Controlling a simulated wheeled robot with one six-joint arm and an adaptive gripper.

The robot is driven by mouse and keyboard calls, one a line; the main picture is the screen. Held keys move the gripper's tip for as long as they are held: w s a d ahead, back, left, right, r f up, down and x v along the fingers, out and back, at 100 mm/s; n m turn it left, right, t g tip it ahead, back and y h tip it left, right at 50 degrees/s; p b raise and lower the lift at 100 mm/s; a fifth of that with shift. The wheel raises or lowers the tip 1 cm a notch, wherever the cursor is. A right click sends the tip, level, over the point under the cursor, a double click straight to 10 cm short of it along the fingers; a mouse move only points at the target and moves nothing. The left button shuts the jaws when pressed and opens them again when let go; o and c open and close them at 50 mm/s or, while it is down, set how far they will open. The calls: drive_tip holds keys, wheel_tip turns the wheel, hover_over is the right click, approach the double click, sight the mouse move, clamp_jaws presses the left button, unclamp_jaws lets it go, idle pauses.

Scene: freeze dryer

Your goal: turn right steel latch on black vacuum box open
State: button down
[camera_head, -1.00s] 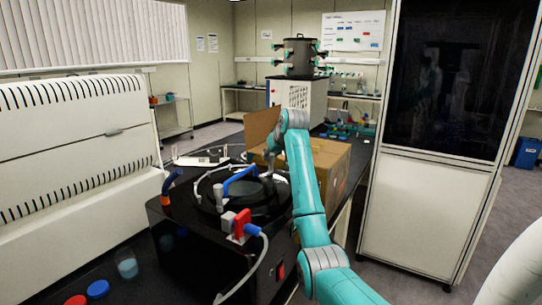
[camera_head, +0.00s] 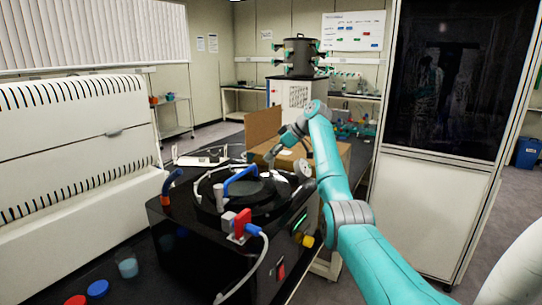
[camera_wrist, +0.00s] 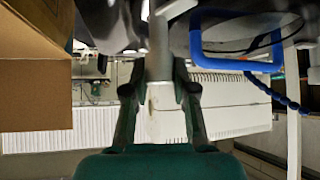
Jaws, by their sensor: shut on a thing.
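The black vacuum box (camera_head: 190,240) stands on the dark bench at the centre left in the head view. Its round black lid carries a blue handle (camera_head: 240,182), which also shows at the upper right of the wrist view (camera_wrist: 235,63). My gripper (camera_head: 270,160) is at the far right side of the lid. In the wrist view my gripper (camera_wrist: 158,90) has its two dark fingers around a grey steel bar, the right latch (camera_wrist: 158,50), and is shut on it. In the head view the latch is small and partly hidden by the gripper, so its exact angle is unclear.
A cardboard box (camera_head: 335,150) stands close behind my arm and also shows at the left of the wrist view (camera_wrist: 35,95). A red valve (camera_head: 241,222) with a hose is at the box's front. A white machine (camera_head: 70,150) stands to the left.

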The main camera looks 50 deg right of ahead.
drive_tip(key=shift+n+y, duration=0.4)
drive_tip(key=shift+n, duration=0.2)
drive_tip(key=shift+f+n+g+y, duration=0.1)
drive_tip(key=shift+n+g+y, duration=0.6)
drive_tip(key=shift+n, duration=0.3)
drive_tip(key=c, duration=0.9)
unclamp_jaws()
drive_tip(key=shift+m+t+h, duration=0.4)
drive_tip(key=shift+m+h, duration=0.2)
drive_tip(key=shift+m, duration=0.2)
